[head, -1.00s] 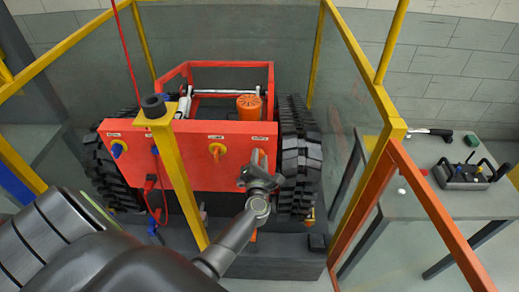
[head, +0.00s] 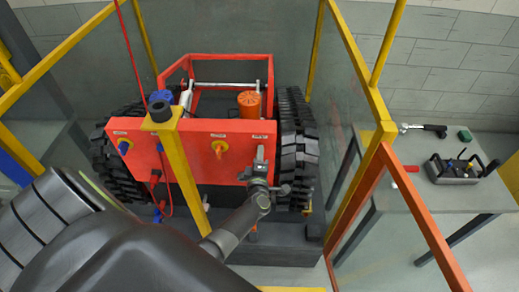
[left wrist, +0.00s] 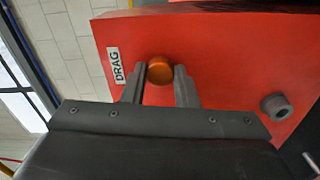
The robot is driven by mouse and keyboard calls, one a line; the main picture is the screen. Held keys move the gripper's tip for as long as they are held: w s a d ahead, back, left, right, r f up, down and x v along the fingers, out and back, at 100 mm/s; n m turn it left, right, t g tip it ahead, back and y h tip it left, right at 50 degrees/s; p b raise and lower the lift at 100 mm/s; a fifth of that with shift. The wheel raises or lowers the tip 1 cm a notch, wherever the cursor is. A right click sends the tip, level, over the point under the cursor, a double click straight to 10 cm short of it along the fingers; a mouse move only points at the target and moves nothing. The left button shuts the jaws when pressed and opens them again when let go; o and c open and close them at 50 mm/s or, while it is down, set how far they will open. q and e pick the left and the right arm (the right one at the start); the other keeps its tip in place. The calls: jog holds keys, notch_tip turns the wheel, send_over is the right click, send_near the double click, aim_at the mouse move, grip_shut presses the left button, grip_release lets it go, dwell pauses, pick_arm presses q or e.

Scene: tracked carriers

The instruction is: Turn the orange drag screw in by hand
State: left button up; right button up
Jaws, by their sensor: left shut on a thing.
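The orange drag screw (left wrist: 160,70) shows in the left wrist view as a round orange knob on the red panel (left wrist: 220,50), beside a white label reading DRAG (left wrist: 115,66). My left gripper (left wrist: 160,84) has its two fingers on either side of the screw and is shut on it. In the head view my left gripper (head: 259,163) is at the right part of the carrier's red front panel (head: 190,165), and it hides the screw there. My right gripper is in neither view.
A yellow post (head: 183,170) stands in front of the panel, left of my arm. Yellow and orange frames with clear panes surround the tracked carrier. A grey table (head: 430,185) at the right bears a control box (head: 455,170). A dark bolt (left wrist: 276,106) sticks out near the screw.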

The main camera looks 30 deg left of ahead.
pick_arm(q)
jog(key=m+p, duration=0.1)
jog(key=m, duration=0.8)
jog(key=shift+f+m+p, duration=0.1)
jog(key=shift+m+p, duration=0.25)
jog(key=shift+m, duration=0.05)
jog(key=o, duration=0.8)
